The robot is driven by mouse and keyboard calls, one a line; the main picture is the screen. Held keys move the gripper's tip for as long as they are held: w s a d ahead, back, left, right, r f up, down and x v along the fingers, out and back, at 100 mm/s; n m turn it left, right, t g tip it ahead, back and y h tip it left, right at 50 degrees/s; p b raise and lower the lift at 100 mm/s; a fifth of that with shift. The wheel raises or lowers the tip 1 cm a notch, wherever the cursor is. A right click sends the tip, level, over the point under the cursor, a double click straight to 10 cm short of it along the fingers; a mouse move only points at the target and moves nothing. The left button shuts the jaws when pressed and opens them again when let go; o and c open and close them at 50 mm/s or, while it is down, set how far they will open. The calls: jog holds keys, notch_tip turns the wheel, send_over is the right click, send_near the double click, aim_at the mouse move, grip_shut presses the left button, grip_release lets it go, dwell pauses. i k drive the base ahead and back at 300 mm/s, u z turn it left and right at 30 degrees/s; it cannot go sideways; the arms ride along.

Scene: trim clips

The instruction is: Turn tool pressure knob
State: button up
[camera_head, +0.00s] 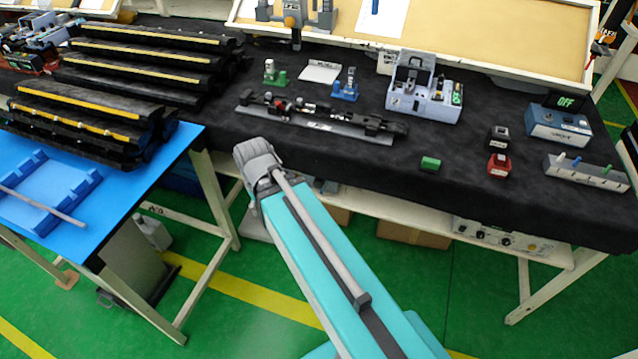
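No part reads clearly as the tool pressure knob. A blue-grey box (558,127) with a small dark screen reading OFF (566,102) stands at the right of the black-covered bench. A pale panel unit (503,240) with several small round dark controls sits on the shelf under the bench's right side. Labels on both are too small to read. My teal arm or body reaches up from the bottom centre and ends in a grey part before the bench. No gripper fingers can be made out there.
A grey case (424,97) with its lid up, a long black rail (320,118), a green block (430,164), a red block (499,165) and a grey holder (586,172) with pegs lie on the bench. A blue table (135,170) with stacked black trim stands left. Green floor is clear centre-right.

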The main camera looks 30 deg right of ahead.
aim_at(318, 182)
jog(key=z, duration=0.05)
jog(key=k, duration=1.25)
jog(key=z, duration=0.5)
jog(key=i, duration=1)
jog(key=u, duration=0.05)
